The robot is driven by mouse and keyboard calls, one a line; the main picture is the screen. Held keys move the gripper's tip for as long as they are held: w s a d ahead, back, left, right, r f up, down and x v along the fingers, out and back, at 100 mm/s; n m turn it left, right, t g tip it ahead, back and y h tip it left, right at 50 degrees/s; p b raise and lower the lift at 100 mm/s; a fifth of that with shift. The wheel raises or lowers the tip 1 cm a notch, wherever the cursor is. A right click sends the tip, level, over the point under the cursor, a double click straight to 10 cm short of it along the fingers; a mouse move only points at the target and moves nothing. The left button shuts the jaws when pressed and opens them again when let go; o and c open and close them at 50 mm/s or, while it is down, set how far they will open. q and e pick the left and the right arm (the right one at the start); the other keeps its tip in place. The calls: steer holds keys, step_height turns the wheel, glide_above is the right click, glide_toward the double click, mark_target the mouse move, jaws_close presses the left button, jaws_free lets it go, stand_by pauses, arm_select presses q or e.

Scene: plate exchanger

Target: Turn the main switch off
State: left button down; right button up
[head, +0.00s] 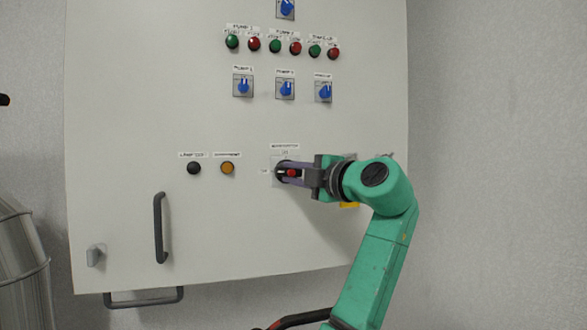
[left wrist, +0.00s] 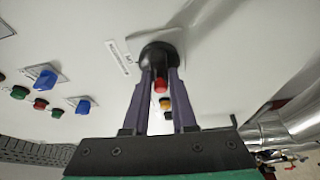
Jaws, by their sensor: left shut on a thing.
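The main switch (head: 283,173) is a round black rotary switch with a red-tipped handle, low on the pale cabinet door. In the left wrist view the switch (left wrist: 158,53) sits straight ahead, with its red tip between my fingers. My left gripper (head: 291,174) reaches the switch from the right, its two purple-grey fingers on either side of the handle and shut on it. In the left wrist view the gripper (left wrist: 160,82) shows both fingertips at the black knob. Part of the switch is hidden by the fingers. My right gripper is not in view.
The cabinet door (head: 130,110) carries blue selector switches (head: 243,87) and green and red buttons (head: 254,44) above. A black button (head: 194,168) and an orange one (head: 227,168) are left of the switch. A dark handle (head: 160,228) sticks out lower left. A metal vessel (head: 22,270) stands far left.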

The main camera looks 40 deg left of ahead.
arm_select(q)
steer(key=shift+n, duration=0.6)
steer(key=c, duration=0.7)
jaws_free()
steer(key=shift+d, duration=0.1)
steer(key=b+v, duration=0.2)
steer(key=v, duration=0.2)
steer(key=shift+s+d+f, duration=0.1)
steer(key=shift+d+f, duration=0.1)
steer(key=shift+d, duration=0.05)
steer(key=v, duration=0.3)
steer(key=b+v, duration=0.1)
steer(key=v, duration=0.2)
steer(key=r+v, duration=0.1)
steer(key=v, duration=0.3)
steer(key=shift+a, duration=0.15)
